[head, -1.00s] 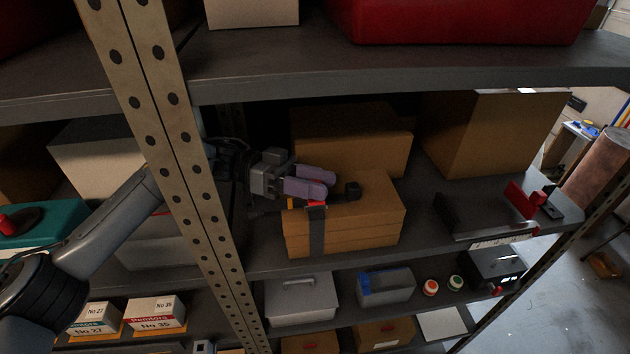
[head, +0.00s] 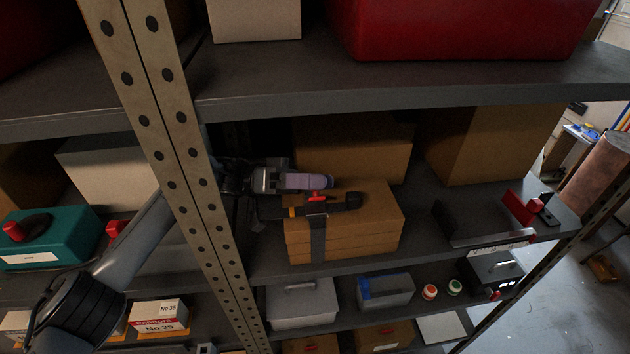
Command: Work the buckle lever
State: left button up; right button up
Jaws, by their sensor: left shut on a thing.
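A strapped stack of brown cardboard boxes (head: 365,220) sits on the middle shelf. A dark strap (head: 318,240) runs down its front and over its top. The buckle (head: 345,202) is on top, with a small red lever (head: 317,197) showing at its left part. My left gripper (head: 322,185) reaches in from the left, behind the post, with its pale purple fingers over the buckle. It is shut on the red lever, whose upper part the fingers hide.
The upper shelf (head: 420,85) is above the gripper. More cardboard boxes (head: 355,150) stand behind. A black holder with a red part (head: 520,208) is on the shelf at right.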

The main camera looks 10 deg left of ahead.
pick_arm(q)
jog(key=o, duration=0.9)
jog(key=shift+a+f, duration=0.1)
jog(key=shift+a, duration=0.05)
jog(key=shift+w+a+f+b, duration=0.1)
jog(key=shift+a+f+b, duration=0.1)
jog(key=shift+b, duration=0.1)
jog(key=shift+r+b+v, duration=0.2)
jog(key=shift+b+v, duration=2.35)
jog(key=shift+v, duration=2.5)
